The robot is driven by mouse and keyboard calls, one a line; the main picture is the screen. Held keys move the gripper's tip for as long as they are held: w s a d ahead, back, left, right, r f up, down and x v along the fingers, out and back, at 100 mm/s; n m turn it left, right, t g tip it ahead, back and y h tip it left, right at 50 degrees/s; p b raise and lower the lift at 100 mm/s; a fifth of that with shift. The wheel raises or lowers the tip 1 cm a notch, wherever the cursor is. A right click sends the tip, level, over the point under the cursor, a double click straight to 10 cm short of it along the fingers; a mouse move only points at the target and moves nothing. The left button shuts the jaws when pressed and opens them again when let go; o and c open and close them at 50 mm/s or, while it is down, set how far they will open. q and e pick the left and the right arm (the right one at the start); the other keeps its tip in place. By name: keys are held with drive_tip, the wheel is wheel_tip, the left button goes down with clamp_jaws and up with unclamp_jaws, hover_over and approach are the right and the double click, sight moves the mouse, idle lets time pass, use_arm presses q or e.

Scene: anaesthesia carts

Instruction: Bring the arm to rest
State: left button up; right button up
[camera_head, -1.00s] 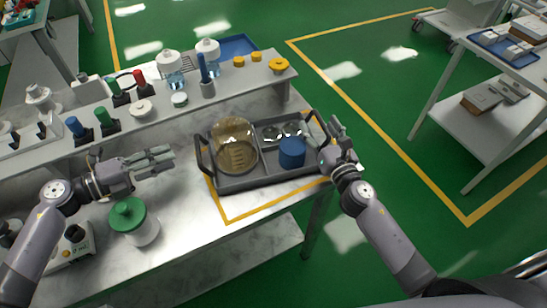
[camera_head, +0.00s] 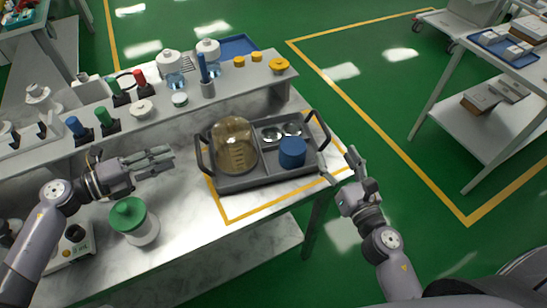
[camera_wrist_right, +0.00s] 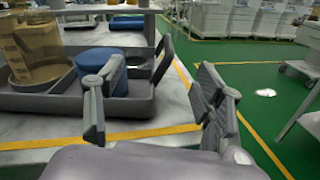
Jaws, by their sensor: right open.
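My right gripper (camera_head: 354,166) is open and empty, off the right end of the grey tray (camera_head: 245,183) and apart from its handle. In the right wrist view its two fingers (camera_wrist_right: 155,108) stand wide apart with nothing between them. The tray holds an amber glass vessel (camera_head: 234,146) in its left compartment and a blue cylinder (camera_head: 292,152) on the right, with two small shiny dishes (camera_head: 281,131) behind it. My left gripper (camera_head: 163,160) is over the bench left of the tray, its fingers apart and empty.
A white jar with a green lid (camera_head: 131,217) stands below my left gripper. A raised shelf (camera_head: 225,95) with bottles and coloured caps runs along the back of the bench. Open green floor (camera_head: 400,195) lies to the right, before a white cart (camera_head: 450,115).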

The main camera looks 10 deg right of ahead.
drive_tip(key=shift+s+d, duration=0.1)
drive_tip(key=shift+s, duration=0.35)
use_arm(q)
drive_tip(key=shift+r, duration=0.1)
